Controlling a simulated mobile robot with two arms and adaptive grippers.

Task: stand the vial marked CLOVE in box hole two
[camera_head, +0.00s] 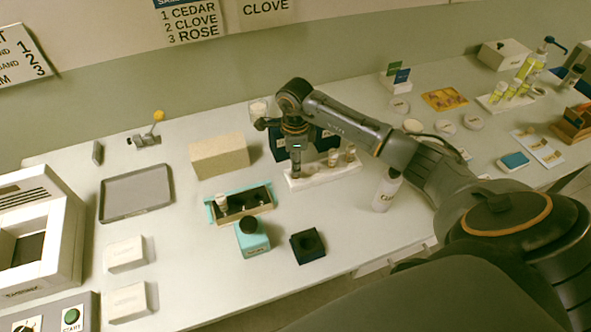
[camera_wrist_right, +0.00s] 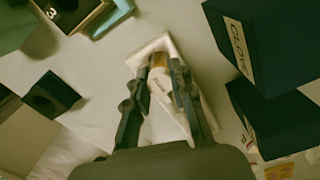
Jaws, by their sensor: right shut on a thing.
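My right gripper (camera_head: 296,165) is at the left end of a white rack (camera_head: 325,173). In the right wrist view, its fingers (camera_wrist_right: 162,88) are closed around a small vial (camera_wrist_right: 160,82) with an amber top and a pale label I cannot read clearly. I cannot tell whether the vial is still seated in the rack. Other vials (camera_head: 350,153) stand in the rack to the right. The wooden-and-teal box (camera_head: 263,208) with holes is left and nearer; one vial (camera_head: 221,202) stands in its left hole. A "3" shows on the box (camera_wrist_right: 66,14) in the wrist view. My left gripper is not visible.
Dark boxes (camera_head: 277,140) stand behind the gripper; one (camera_wrist_right: 262,38) is labelled CLOVE. A teal bottle (camera_head: 253,240), a black holder (camera_head: 308,246) and a white bottle (camera_head: 385,192) stand in front. A tan block (camera_head: 219,156) is at left. A wall sign (camera_head: 190,20) lists 2 CLOVE.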

